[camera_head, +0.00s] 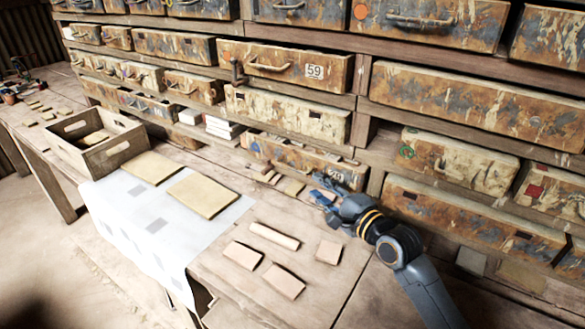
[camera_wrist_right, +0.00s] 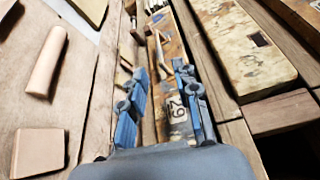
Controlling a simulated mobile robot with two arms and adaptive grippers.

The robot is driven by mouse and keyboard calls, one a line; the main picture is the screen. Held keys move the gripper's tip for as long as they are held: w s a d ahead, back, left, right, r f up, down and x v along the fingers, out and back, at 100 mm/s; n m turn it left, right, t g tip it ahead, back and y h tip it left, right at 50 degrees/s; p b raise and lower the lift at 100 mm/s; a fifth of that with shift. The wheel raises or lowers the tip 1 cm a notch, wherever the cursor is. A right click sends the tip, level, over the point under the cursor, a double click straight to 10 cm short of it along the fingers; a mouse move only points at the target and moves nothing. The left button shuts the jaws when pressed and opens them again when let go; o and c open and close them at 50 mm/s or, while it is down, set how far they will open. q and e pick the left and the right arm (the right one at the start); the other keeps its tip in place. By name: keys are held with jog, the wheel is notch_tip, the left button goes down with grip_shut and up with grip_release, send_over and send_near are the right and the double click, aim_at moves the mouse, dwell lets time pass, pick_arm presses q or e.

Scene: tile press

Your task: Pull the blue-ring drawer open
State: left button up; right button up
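The drawer with the blue ring (camera_head: 283,156) is a low, worn, paint-stained front in the bottom row, with a number label and a bar handle. The wrist view shows the blue ring at its far end, the handle (camera_wrist_right: 160,52) and the label (camera_wrist_right: 178,107) reading 29. My right gripper (camera_head: 325,187) is in front of the drawer's right end. In the wrist view its blue fingers (camera_wrist_right: 160,92) are spread apart, with the label end of the drawer front seen between them. It holds nothing, and I cannot tell whether it touches the front. My left gripper is not in view.
Drawer 59 (camera_head: 297,66) is higher up. A green-ring drawer (camera_head: 457,160) is to the right. A wooden crate (camera_head: 82,158), flat boards (camera_head: 203,196) on a white sheet (camera_head: 150,225), and small clay tiles (camera_head: 284,281) lie on the bench (camera_head: 325,280).

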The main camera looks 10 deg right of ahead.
aim_at(293, 169)
jog(key=x, duration=0.6)
jog(key=shift+w+p, duration=0.2)
jog(key=shift+p, duration=0.15)
jog(key=x, duration=0.3)
jog(key=shift+w+a+f, duration=0.15)
jog(key=shift+w+a, duration=0.05)
jog(key=shift+w, duration=0.2)
jog(key=shift+w+a, duration=0.2)
jog(key=shift+w, duration=0.35)
jog(key=shift+w+f, duration=0.15)
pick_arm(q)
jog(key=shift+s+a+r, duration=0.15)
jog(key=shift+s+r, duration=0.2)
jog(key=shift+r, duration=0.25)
pick_arm(e)
grip_shut()
